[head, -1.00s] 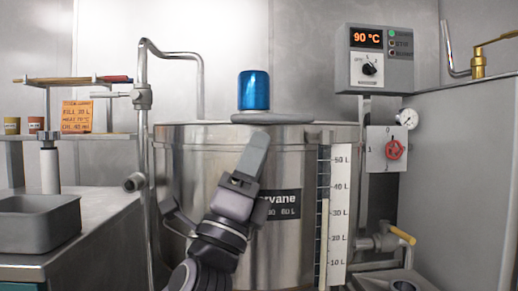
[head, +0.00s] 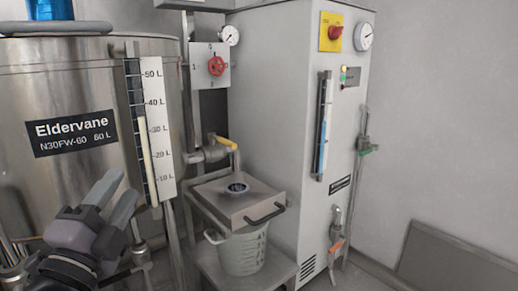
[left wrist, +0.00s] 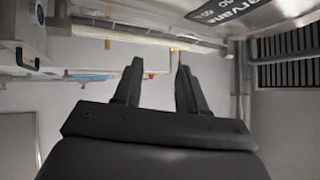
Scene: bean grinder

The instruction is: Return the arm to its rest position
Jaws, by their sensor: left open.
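My left gripper (head: 126,184) is in the lower left of the head view, in front of the large steel kettle (head: 70,185) and below its black "Eldervane" label. Its fingers point up and to the right. In the left wrist view, the two dark fingers of my left gripper (left wrist: 159,66) stand apart with nothing between them, so it is open and empty. I cannot tell how far it is from the kettle. My right gripper is not in view.
A level gauge (head: 160,135) runs up the kettle's side. The floor is mostly hidden.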

